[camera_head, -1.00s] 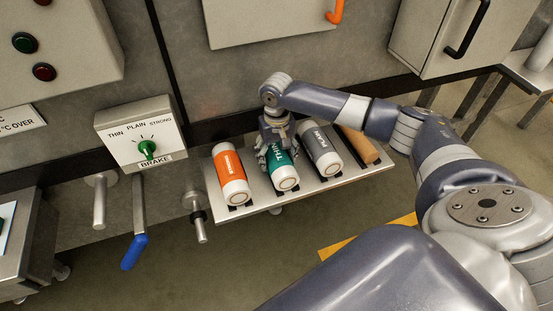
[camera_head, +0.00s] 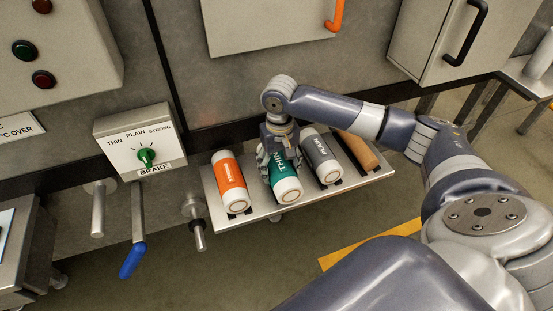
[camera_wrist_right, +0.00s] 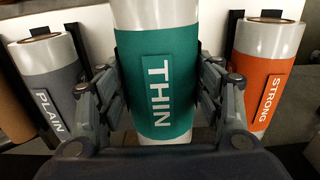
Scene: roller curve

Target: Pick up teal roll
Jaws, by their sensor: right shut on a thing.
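The teal roll (camera_head: 285,179), labelled THIN, is between the orange roll and the grey roll above the metal shelf (camera_head: 249,211). My right gripper (camera_head: 279,160) comes down on it from above and is shut on it, with a finger on each side. In the right wrist view the teal roll (camera_wrist_right: 158,80) fills the middle, between the fingers of the right gripper (camera_wrist_right: 160,95). The gripper hides part of the roll's far end in the head view. My left gripper is not in view.
The orange roll (camera_head: 231,182), labelled STRONG in the wrist view (camera_wrist_right: 262,85), lies left of the teal one. The grey PLAIN roll (camera_head: 321,157) and a brown roll (camera_head: 357,149) lie right. A brake panel (camera_head: 140,140) and a blue-handled lever (camera_head: 132,260) are at left.

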